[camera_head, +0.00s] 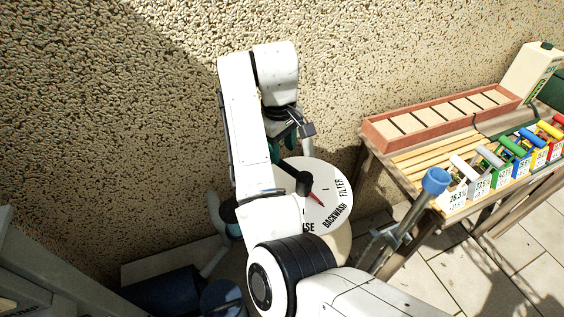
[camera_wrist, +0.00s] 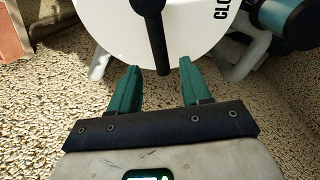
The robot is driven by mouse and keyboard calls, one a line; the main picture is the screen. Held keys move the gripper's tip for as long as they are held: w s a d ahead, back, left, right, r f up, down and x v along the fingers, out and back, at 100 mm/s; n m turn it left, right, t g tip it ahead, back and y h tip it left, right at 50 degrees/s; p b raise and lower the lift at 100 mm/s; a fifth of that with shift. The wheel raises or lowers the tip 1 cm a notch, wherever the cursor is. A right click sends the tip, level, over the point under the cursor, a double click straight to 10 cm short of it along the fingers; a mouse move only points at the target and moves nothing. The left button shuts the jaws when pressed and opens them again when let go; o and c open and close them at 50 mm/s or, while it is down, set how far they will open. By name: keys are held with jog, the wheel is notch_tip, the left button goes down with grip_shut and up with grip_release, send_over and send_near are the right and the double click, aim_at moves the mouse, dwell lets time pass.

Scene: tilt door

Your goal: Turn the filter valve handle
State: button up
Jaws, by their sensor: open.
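The filter valve has a round white dial (camera_head: 328,190) with black labels; FILTER and BACKWASH can be read. Its red pointer (camera_head: 316,198) points to the lower right, towards the BACKWASH side. A black handle (camera_wrist: 151,25) crosses the dial from the top in the wrist view, where part of a label starting CLO shows. My gripper (camera_wrist: 160,66) is open, with its teal fingers on either side of the handle's near end; I cannot tell whether they touch it. In the head view my arm hides part of the dial and most of the handle.
A rough stone wall (camera_head: 120,100) stands close behind. On the right, a slatted wooden table (camera_head: 432,160) holds a red-brown tray (camera_head: 376,135) and several coloured items. A metal pole with a blue cap (camera_head: 436,181) rises before it. Blue equipment (camera_head: 165,292) lies at the lower left.

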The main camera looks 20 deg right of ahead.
aim_at(283, 162)
jog(key=shift+d+f, duration=0.1)
jog(key=shift+f, duration=2.1)
grip_shut()
